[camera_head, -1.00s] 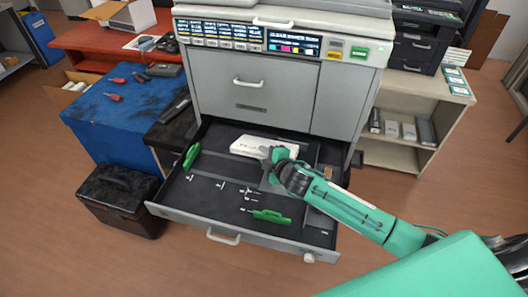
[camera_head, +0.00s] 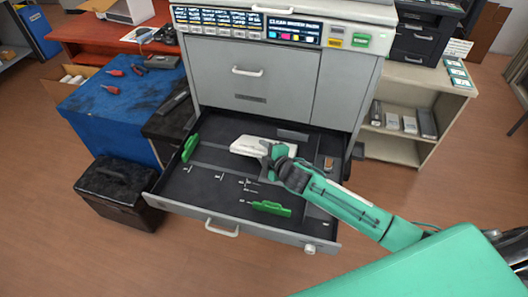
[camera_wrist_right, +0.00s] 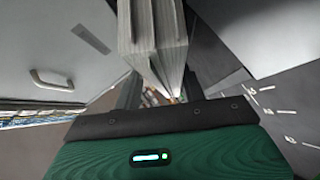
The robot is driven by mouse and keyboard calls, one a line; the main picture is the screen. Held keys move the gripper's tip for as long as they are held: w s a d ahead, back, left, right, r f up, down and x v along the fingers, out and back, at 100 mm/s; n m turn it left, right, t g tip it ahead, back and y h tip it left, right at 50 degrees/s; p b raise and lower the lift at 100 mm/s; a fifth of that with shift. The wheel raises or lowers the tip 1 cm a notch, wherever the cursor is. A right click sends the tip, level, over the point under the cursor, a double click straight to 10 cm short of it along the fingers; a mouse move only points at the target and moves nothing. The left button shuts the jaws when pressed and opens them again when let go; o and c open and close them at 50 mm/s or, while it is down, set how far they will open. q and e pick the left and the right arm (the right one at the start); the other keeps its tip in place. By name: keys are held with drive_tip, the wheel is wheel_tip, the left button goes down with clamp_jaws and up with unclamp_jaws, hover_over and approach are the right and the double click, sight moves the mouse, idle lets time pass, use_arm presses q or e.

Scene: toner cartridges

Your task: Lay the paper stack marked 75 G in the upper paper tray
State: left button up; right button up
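A white paper stack (camera_head: 248,145) is over the back middle of the open paper tray (camera_head: 190,205) of the big grey copier. My right gripper (camera_head: 272,158) is shut on the stack's right end. In the right wrist view the pale stack (camera_wrist_right: 153,35) runs between the two dark fingers (camera_wrist_right: 160,92). I cannot tell whether the stack touches the tray floor, and its marking cannot be read. My left gripper is not in view.
Green guides stand at the tray's left (camera_head: 190,148) and front (camera_head: 271,208). The copier's front panel (camera_head: 250,85) rises behind the tray. A blue table (camera_head: 115,120) and a black box (camera_head: 118,190) stand left; a shelf (camera_head: 410,120) stands right.

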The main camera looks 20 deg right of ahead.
drive_tip(key=shift+o, duration=0.5)
drive_tip(key=shift+p+v, duration=0.95)
drive_tip(key=shift+v, duration=0.55)
drive_tip(key=shift+p+v, duration=0.7)
drive_tip(key=shift+v, duration=0.8)
drive_tip(key=shift+r, duration=0.15)
drive_tip(key=s+a+r+p, duration=0.2)
drive_tip(key=s+r+p, duration=0.1)
drive_tip(key=r+p, duration=0.4)
drive_tip(key=shift+s+r+p, duration=0.2)
drive_tip(key=shift+r+p, duration=0.2)
drive_tip(key=shift+a, duration=0.15)
